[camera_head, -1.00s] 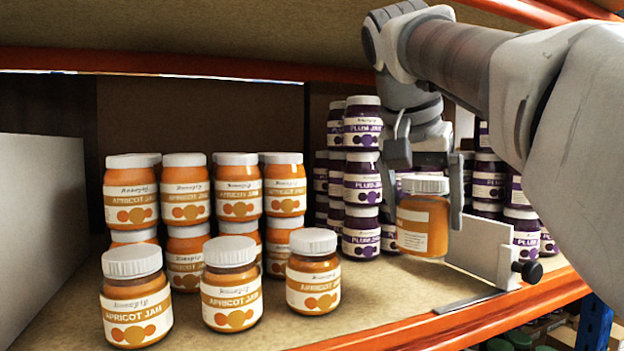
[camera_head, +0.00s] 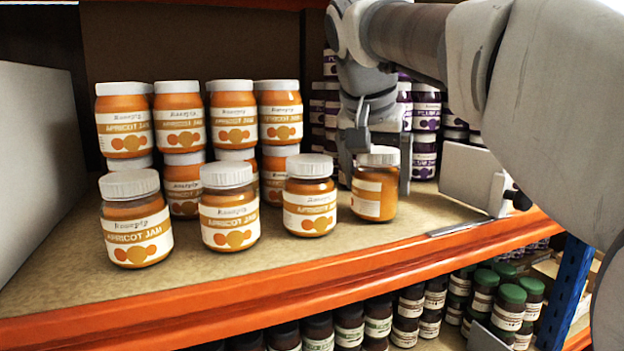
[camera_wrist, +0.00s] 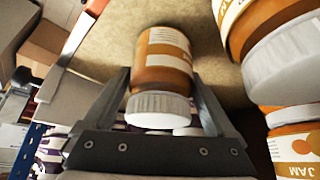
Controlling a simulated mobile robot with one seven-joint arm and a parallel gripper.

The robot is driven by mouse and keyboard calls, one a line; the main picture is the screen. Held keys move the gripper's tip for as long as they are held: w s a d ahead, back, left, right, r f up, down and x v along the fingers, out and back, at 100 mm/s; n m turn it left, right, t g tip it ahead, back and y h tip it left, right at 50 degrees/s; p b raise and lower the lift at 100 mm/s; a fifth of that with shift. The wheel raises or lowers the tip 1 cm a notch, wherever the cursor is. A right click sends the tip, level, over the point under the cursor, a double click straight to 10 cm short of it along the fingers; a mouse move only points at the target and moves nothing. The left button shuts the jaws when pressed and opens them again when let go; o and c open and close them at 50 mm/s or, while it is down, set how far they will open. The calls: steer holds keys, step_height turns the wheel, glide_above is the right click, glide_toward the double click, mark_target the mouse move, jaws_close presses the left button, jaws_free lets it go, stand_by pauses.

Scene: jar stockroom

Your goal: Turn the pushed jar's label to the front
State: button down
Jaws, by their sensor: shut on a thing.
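My gripper (camera_head: 375,168) is shut on an apricot jar (camera_head: 374,198) with a white lid, one finger on each side. The jar is upright at the right end of the front apricot row, a small gap from the neighbouring jar (camera_head: 310,208). I cannot tell whether its base touches the shelf. Its visible side shows a pale label panel with small print and bare orange, not the large name and circles. In the wrist view the held jar (camera_wrist: 165,62) sits between the fingers (camera_wrist: 160,95), lid toward the palm.
Two more front apricot jars (camera_head: 229,220) (camera_head: 136,232) face forward, with stacked apricot jars (camera_head: 233,122) behind. Plum jars (camera_head: 426,110) stand behind my gripper. A white divider (camera_head: 470,176) is to the right. The orange shelf edge (camera_head: 300,277) runs along the front.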

steer(key=n+y+b, duration=0.1)
steer(key=n+b, duration=0.1)
steer(key=n, duration=0.1)
steer(key=shift+t+y, duration=0.3)
steer(key=shift+n+y, duration=0.4)
steer(key=shift+n, duration=0.4)
steer(key=n+y, duration=0.1)
steer(key=n, duration=0.2)
steer(key=n+y+p, duration=0.1)
steer(key=n+y, duration=0.1)
steer(key=n, duration=0.1)
steer(key=shift+r, duration=0.1)
steer(key=shift+n, duration=0.3)
steer(key=shift+f, duration=0.3)
jaws_free()
steer(key=shift+f, duration=0.1)
steer(key=p+v, duration=0.2)
steer(key=v, duration=1.5)
steer(key=shift+w+d+r+p, duration=0.2)
steer(key=shift+d+r+p, duration=0.05)
steer(key=shift+r+p, duration=0.15)
